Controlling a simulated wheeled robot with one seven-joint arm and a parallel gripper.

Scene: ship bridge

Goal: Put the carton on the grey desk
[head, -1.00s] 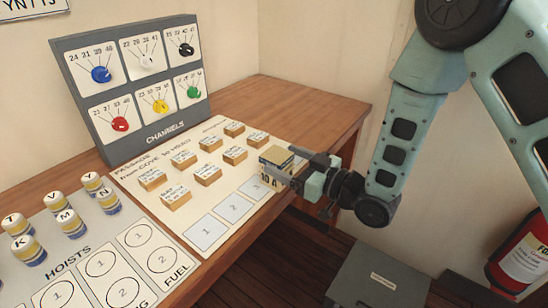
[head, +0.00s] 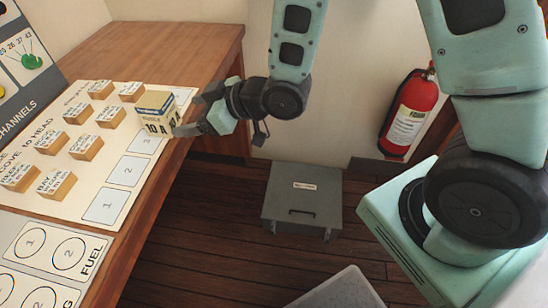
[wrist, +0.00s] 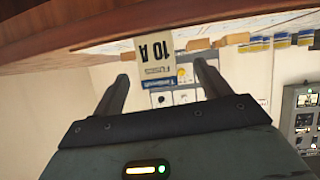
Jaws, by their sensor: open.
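The carton (head: 155,114) is a small cream, blue and tan box marked "10 A". It stands on the cream board at the right part of the wooden desk, near slot 3. My gripper (head: 190,114) is open and empty just right of the carton, fingers pointing at it. In the wrist view the carton (wrist: 161,60) appears upside down between the two open fingers (wrist: 160,74); I cannot tell whether they touch it. No grey desk is clearly identifiable in these views.
The wooden desk (head: 165,45) carries several small labelled blocks left of the carton. A grey lidded box (head: 303,197) stands on the floor, with a pale grey surface (head: 342,290) at the bottom edge. A red extinguisher (head: 408,113) is by the wall.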

